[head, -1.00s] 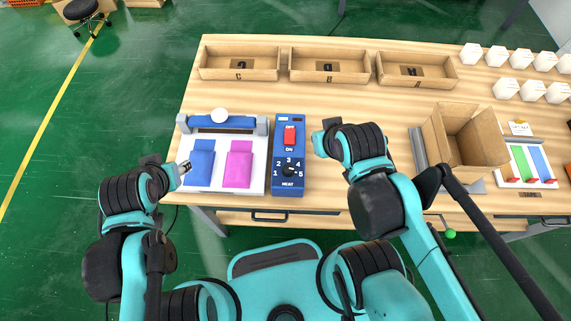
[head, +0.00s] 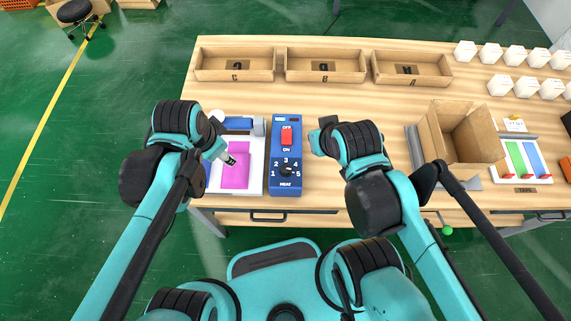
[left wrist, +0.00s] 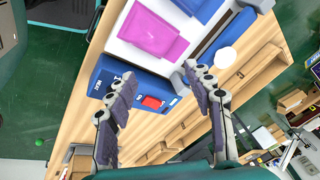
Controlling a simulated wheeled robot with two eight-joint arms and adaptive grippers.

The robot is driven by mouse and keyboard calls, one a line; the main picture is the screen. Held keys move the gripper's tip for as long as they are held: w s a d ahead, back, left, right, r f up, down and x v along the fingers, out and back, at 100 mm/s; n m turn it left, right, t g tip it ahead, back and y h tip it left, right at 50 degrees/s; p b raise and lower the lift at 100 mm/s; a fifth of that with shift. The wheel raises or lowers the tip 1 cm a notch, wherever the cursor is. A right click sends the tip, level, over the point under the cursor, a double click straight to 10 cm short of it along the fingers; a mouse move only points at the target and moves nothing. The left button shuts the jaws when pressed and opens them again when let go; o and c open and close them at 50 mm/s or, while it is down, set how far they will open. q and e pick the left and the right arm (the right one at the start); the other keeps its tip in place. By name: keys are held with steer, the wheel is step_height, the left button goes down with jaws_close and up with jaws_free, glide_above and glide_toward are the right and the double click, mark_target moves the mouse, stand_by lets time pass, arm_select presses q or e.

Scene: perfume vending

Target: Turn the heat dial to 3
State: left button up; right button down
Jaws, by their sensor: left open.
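The blue heat control box (head: 273,150) stands on the table with a red OFF/ON switch (head: 286,136) and the black heat dial (head: 286,170) below it. Numbers 1 to 5 arc around the dial. Its small white mark seems to lie toward the 5 side, but it is too small to be sure. My left gripper (head: 231,160) is open and empty above the pink packet, left of the box. In the left wrist view its fingers (left wrist: 160,105) frame part of the box (left wrist: 103,76); the dial is mostly hidden. My right gripper (head: 318,138) hovers right of the box, fingers unclear.
A white sealer tray (head: 255,180) with a pink packet (head: 236,177) sits left of the box. Labelled wooden bins (head: 326,76) line the back. An open cardboard box (head: 440,135) and white containers (head: 500,85) stand right. Bare table lies behind the control box.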

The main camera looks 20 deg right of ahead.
arm_select(q)
steer(key=d+f+m+g, duration=0.2)
steer(key=d+m, duration=0.5)
steer(key=d, duration=0.2)
steer(key=m+g+y, duration=0.1)
steer(key=m+g, duration=0.1)
steer(key=m, duration=0.4)
glide_above(286, 168)
step_height(286, 168, down, 3)
steer(key=shift+f, duration=0.5)
step_height(286, 168, down, 7)
steer(key=shift+f+b, duration=0.1)
steer(key=shift+b, duration=1.1)
steer(key=shift+c, duration=0.2)
steer(key=c, duration=1.1)
